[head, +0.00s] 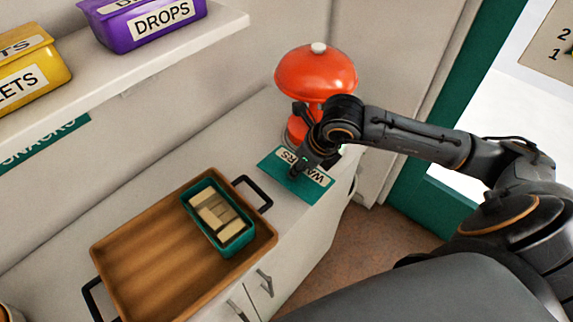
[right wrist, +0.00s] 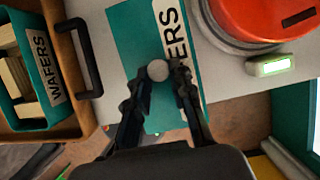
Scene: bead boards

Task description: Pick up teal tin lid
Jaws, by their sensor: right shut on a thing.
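The teal tin lid (head: 318,190) is a flat rectangle with a pale WAFERS label, at the right end of the counter. It also fills the upper middle of the right wrist view (right wrist: 128,28). My right gripper (head: 299,168) is above it, fingers pointing down. In the right wrist view the fingers (right wrist: 157,75) are closed on the lid's round grey knob. I cannot tell whether the lid touches the counter. The open teal WAFERS tin (head: 236,246) holds several pale wafers and stands in the wooden tray. My left gripper is not in view.
The wooden tray (head: 140,275) with black handles lies left of the lid. A red domed object (head: 315,72) stands close behind the lid, with a small green display (right wrist: 270,66) beside it. A shelf (head: 125,65) above holds yellow (head: 35,75) and purple (head: 145,25) tins.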

